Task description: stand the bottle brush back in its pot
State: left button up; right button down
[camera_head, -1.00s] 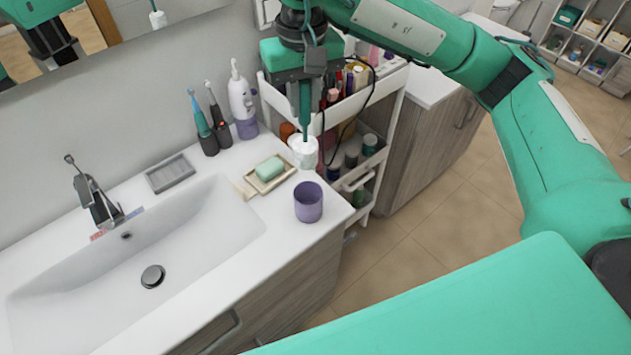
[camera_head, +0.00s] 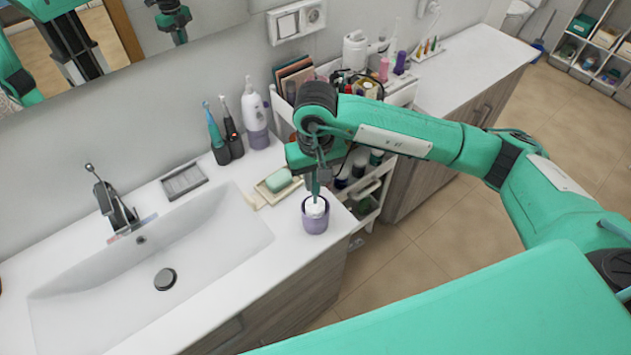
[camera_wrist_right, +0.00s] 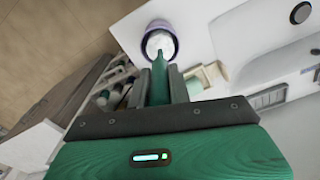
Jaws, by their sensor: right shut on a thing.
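The purple pot (camera_head: 315,222) stands on the front right corner of the white sink counter. The bottle brush has a green handle and a white head (camera_head: 316,207). Its head is at the pot's mouth, inside the rim, and how deep it sits is hard to tell. My right gripper (camera_head: 317,180) is above the pot, shut on the brush handle, which points down. In the right wrist view the brush (camera_wrist_right: 159,68) runs from between the fingers to the white head within the pot's rim (camera_wrist_right: 147,28). My left gripper is not in view.
A soap dish (camera_head: 262,195) with green soap (camera_head: 278,179) lies just left of the pot. Electric toothbrushes (camera_head: 217,140) and a white-purple dispenser (camera_head: 255,118) stand behind. A cart (camera_head: 372,190) with bottles is to the right. The basin (camera_head: 200,240) is at left.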

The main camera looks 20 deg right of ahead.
aim_at(316, 194)
notch_tip(316, 194, down, 2)
jog(key=shift+s+f+p, duration=0.1)
jog(key=shift+p, duration=0.3)
jog(key=shift+f, duration=0.3)
jog(key=shift+f+b, duration=0.15)
jog(key=shift+b, duration=0.2)
jog(key=c, duration=1.3)
grip_release()
jog(key=shift+r+p, duration=0.3)
jog(key=shift+p, duration=0.1)
notch_tip(316, 194, up, 10)
jog(key=b, duration=0.5)
jog(key=shift+r, duration=0.15)
jog(key=shift+r+b, duration=0.3)
jog(key=shift+r, duration=0.45)
